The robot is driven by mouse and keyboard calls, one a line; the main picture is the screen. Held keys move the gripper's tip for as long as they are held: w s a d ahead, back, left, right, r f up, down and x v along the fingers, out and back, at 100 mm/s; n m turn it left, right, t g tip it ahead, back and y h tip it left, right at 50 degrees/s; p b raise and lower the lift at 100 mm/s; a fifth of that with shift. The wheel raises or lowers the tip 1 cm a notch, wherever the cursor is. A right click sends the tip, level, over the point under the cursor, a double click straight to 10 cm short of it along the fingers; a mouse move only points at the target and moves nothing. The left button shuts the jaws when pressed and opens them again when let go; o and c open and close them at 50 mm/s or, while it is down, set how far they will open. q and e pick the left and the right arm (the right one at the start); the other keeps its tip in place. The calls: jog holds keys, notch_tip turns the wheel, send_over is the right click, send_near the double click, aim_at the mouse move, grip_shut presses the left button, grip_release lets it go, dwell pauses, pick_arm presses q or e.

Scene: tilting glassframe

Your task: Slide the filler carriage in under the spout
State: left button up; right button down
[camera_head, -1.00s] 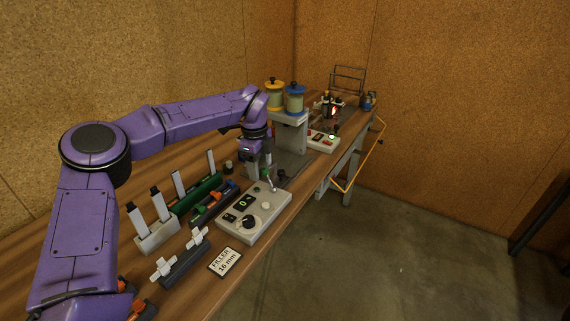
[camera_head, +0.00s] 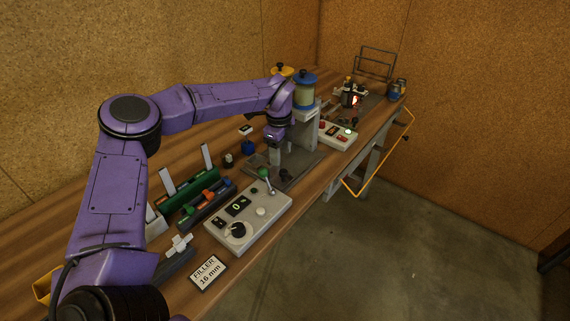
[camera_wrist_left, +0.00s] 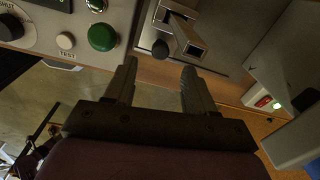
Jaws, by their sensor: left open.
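The spout is not clearly visible. What looks like the carriage, a small metal frame (camera_wrist_left: 194,47) with a dark round knob (camera_wrist_left: 161,48), sits on the plate in the left wrist view. In the head view the knob (camera_head: 284,175) is small, just below my left gripper (camera_head: 275,158). That gripper (camera_wrist_left: 157,75) is open and empty, its fingers pointing towards the knob and apart from it. My right gripper is out of view.
A grey control box (camera_head: 247,216) with a dial, display and green-topped lever stands in front of the stand. Its green button (camera_wrist_left: 102,37) is near the left finger in the wrist view. Slotted racks (camera_head: 207,204) stand left. A second control box (camera_head: 338,134) stands behind right.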

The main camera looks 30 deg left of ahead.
aim_at(283, 171)
pick_arm(q)
jog(key=f, duration=0.2)
jog(key=f+p, duration=0.1)
jog(key=shift+s+d+f, duration=0.15)
jog(key=shift+s+d, duration=0.05)
jog(key=shift+d, duration=0.05)
jog(key=f, duration=0.1)
jog(key=w+f, duration=0.1)
jog(key=f, duration=0.1)
jog(key=shift+d+p, duration=0.1)
jog(key=shift+p, duration=0.25)
jog(key=shift+w+f, duration=0.2)
jog(key=shift+f, duration=0.2)
jog(key=shift+s, duration=0.15)
jog(key=shift+s+r, duration=0.1)
jog(key=shift+s, duration=0.15)
jog(key=shift+w, duration=0.15)
grip_shut()
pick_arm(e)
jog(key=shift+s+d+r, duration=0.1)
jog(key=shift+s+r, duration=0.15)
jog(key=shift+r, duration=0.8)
